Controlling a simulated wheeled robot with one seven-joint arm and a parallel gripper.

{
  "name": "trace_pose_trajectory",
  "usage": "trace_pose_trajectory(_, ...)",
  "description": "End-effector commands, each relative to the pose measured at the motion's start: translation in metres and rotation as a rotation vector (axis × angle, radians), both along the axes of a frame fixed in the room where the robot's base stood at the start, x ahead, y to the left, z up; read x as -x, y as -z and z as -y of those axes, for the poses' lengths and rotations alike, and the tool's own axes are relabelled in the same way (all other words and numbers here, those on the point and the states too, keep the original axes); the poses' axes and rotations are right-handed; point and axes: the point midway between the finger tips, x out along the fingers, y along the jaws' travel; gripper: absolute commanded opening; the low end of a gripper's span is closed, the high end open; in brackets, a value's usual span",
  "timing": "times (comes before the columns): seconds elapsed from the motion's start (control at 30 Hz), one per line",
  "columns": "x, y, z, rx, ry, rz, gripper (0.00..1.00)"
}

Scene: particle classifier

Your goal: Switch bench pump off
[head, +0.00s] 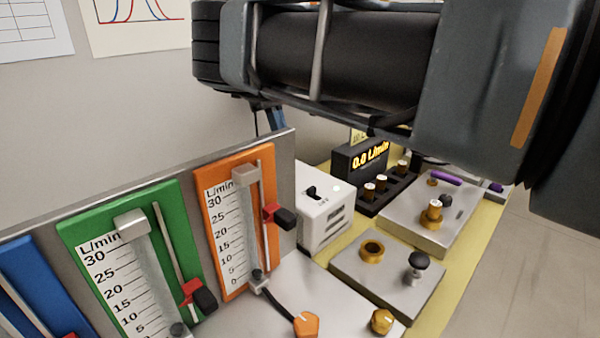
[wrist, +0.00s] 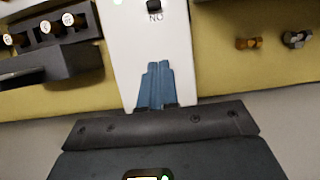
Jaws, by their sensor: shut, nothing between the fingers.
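The bench pump appears to be the white box (head: 326,213) right of the flowmeter panel. A black switch (head: 312,192) and a small pale lamp (head: 337,188) are on its top. In the wrist view the white box (wrist: 128,55) runs behind my fingers, with the black switch (wrist: 154,5) cut by the top edge and an upside-down "ON" label beside it. My gripper (wrist: 158,68) has its blue fingers shut together and empty, pointing toward the switch. In the head view, my gripper (head: 271,120) is partly hidden behind the panel's top edge. Contact with the box cannot be told.
The metal panel with an orange flowmeter (head: 210,235) and a green one (head: 75,235) stands at left. A black display (head: 362,162) reads 0.0 L/min behind the box. Metal blocks with brass fittings (head: 390,270) sit right on the yellow bench. My arm fills the upper right.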

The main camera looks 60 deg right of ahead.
Motion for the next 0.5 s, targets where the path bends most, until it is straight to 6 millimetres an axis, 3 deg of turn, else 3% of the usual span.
trace_pose_trajectory(0.27,0.007,0.017,-0.003,-0.001,0.0,-0.002,0.0)
trace_pose_trajectory(0.5,0.023,0.058,-0.007,-0.002,0.0,-0.003,0.0)
